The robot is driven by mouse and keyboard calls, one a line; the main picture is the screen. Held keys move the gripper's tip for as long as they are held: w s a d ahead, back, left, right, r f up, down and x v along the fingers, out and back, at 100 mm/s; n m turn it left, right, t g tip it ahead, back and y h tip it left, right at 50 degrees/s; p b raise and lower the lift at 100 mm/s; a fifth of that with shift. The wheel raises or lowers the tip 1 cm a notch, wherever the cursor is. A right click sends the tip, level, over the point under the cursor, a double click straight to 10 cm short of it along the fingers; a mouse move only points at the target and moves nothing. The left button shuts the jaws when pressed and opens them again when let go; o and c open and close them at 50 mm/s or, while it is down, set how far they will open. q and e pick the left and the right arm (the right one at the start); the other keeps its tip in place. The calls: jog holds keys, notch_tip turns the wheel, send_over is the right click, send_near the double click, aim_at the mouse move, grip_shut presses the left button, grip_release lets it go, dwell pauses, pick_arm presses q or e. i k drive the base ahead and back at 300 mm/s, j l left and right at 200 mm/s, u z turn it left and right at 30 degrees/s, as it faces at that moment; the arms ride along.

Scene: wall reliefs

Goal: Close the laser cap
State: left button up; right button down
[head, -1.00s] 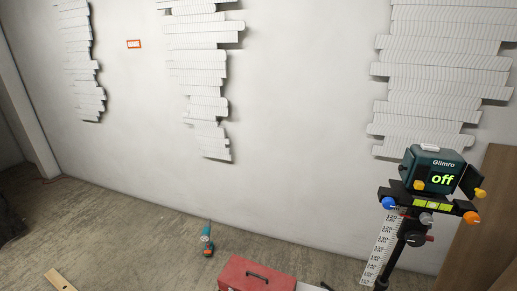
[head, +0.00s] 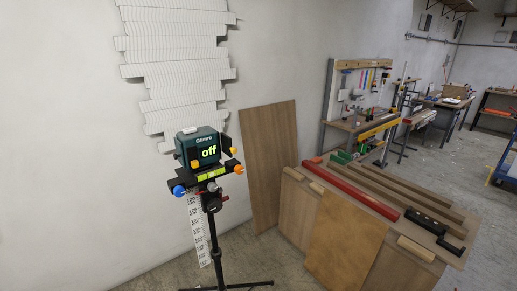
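The laser level (head: 190,150) is a dark teal box whose green display reads "off". It sits on a black mount with blue and orange knobs and a yellow-green level strip, on top of a black tripod (head: 214,245). A small dark flap, which looks like the laser cap (head: 226,145), stands out from the right side of the box, with an orange knob beside it. It looks swung open, seen at a steep angle. Neither of my grippers is in view.
A wooden board (head: 265,160) leans on the wall at right. A workbench (head: 335,195) with a red level and planks fills the right middle. Free floor shows at far right.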

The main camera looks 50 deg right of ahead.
aim_at(226, 144)
jog(key=z, duration=1.25)
